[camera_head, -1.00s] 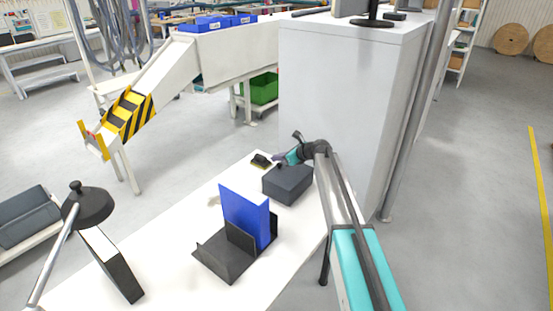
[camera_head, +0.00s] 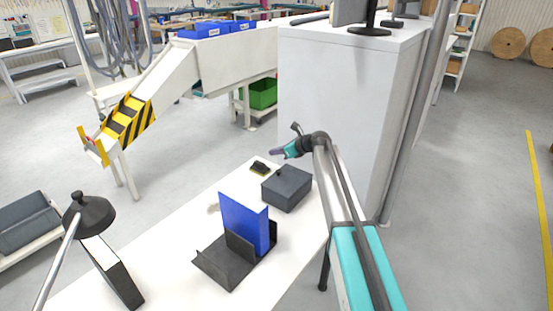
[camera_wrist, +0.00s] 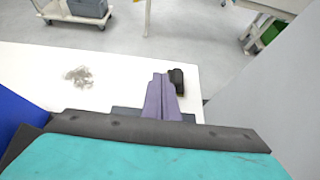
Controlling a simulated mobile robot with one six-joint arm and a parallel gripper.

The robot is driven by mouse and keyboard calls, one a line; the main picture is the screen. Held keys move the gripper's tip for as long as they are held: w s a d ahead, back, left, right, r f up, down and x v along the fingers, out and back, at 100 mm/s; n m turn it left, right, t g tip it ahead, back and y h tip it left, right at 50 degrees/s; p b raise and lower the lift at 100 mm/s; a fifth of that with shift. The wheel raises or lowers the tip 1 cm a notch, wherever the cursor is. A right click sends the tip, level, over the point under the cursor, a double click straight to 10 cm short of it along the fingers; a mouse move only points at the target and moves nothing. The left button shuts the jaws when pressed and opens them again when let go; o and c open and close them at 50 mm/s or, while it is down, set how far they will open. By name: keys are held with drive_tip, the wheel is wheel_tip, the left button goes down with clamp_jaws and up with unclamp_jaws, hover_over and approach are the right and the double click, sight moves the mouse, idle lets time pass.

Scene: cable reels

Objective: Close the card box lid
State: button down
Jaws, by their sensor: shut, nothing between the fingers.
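The card box is the dark grey box (camera_head: 287,188) on the white table, near the tall white cabinet. Its top looks flat and covered, with a small dark knob or tab at its left edge. My gripper (camera_head: 276,153) is raised above the box's far left side, apart from it, pointing left. In the wrist view my gripper's purple fingers (camera_wrist: 162,98) are together with nothing between them. A strip of the dark box (camera_wrist: 127,111) shows below them; the rest is hidden behind my gripper's body.
A blue binder (camera_head: 243,216) stands in a dark holder (camera_head: 217,262) left of the box. A small dark object (camera_head: 260,167), perhaps a stapler or brush, lies beyond the box. A lamp (camera_head: 88,208) is at the front left. The white cabinet (camera_head: 345,105) stands close behind on the right.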

wheel_tip(320, 180, up, 7)
drive_tip(key=b, duration=0.1)
drive_tip(key=shift+a+b, duration=0.25)
drive_tip(key=shift+b, duration=0.1)
drive_tip(key=shift+r, duration=0.1)
